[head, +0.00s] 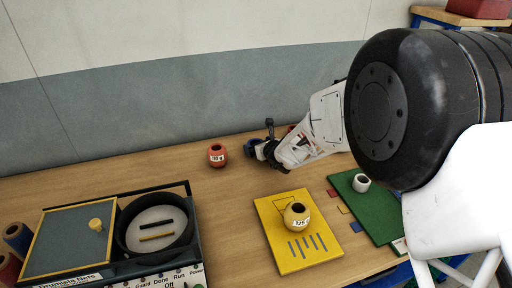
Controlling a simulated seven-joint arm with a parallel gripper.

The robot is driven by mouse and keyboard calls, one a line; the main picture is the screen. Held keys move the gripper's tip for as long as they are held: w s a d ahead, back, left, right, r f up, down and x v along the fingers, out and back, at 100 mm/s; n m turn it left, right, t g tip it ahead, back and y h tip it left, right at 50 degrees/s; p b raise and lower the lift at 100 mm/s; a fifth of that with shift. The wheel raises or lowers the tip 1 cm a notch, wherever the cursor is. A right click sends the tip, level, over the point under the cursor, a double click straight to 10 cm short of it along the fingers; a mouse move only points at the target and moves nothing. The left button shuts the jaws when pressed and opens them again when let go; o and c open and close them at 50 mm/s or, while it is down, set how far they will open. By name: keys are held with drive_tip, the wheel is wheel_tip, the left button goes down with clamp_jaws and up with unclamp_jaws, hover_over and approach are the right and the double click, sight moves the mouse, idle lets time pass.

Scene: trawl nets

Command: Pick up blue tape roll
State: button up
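A dark blue round object (250,147), which looks like the blue tape roll, is at the end of my gripper (261,147), near the back of the wooden table. The gripper's dark fingers overlap it in this view. I cannot tell whether they are closed on it, around it or just beside it. My white wrist and large black arm joint cover the right side. A second blue roll or spool (17,236) stands at the far left edge, partly cut by the frame.
A red weight-like roll (216,155) stands left of the gripper. A yellow one (297,216) sits on a yellow board (277,253). A white roll (361,183) is on a green board (373,216). A machine with a round bowl (122,232) fills the front left.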

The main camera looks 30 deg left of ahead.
idle(0.5)
drive_tip(key=c, duration=1)
drive_tip(key=shift+r, duration=0.15)
drive_tip(key=shift+r, duration=1.5)
drive_tip(key=shift+s+d+r, duration=0.15)
drive_tip(key=shift+s+d, duration=0.05)
drive_tip(key=shift+s, duration=0.05)
drive_tip(key=s+d, duration=0.3)
drive_tip(key=s, duration=0.1)
drive_tip(key=s+d+r, duration=0.1)
drive_tip(key=s+d, duration=0.2)
drive_tip(key=s, duration=0.1)
drive_tip(key=s+d, duration=0.3)
drive_tip(key=s, duration=0.1)
drive_tip(key=shift+d+r, duration=0.2)
drive_tip(key=shift+d, duration=0.15)
